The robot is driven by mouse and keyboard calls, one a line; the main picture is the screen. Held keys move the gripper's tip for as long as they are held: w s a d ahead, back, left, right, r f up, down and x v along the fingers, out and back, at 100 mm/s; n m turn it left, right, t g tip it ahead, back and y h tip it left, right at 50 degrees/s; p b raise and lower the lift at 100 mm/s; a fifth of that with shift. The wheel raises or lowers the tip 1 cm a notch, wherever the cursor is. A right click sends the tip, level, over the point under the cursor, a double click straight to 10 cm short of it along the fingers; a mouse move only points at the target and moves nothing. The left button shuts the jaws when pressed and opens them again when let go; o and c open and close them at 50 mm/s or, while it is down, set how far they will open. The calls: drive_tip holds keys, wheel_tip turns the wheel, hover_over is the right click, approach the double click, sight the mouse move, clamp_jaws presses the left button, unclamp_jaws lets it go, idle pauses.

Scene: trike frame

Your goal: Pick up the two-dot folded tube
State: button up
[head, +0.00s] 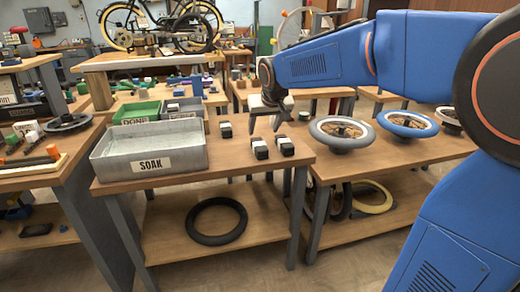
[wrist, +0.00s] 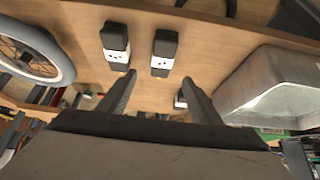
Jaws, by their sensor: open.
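Black folded tubes with white bands lie on the wooden table. In the head view one (head: 260,148) and another (head: 286,145) lie side by side near the front edge, with a third (head: 226,129) further back left. The front pair shows in the wrist view as a left tube (wrist: 116,45) and a right tube (wrist: 163,52). Small dark dots show on their white bands, but I cannot count them surely, so I cannot tell which is the two-dot tube. My gripper (head: 270,114) is open and empty above and behind the pair; its fingers (wrist: 160,80) show in the wrist view.
A grey metal tray marked SOAK (head: 150,152) stands left of the tubes, with a green DONE tray (head: 136,113) behind it. A wheel (head: 340,132) and a blue-rimmed wheel (head: 407,124) lie on the right table. The tabletop around the front tubes is clear.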

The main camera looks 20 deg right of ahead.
sight(258, 142)
drive_tip(key=x, duration=0.5)
drive_tip(key=shift+w+f, duration=0.1)
drive_tip(key=shift+f, duration=0.1)
drive_tip(key=shift+x, duration=3)
drive_tip(key=shift+w+a+r, duration=0.15)
drive_tip(key=shift+c, duration=0.7)
drive_tip(key=c, duration=1.1)
drive_tip(key=shift+r, duration=0.1)
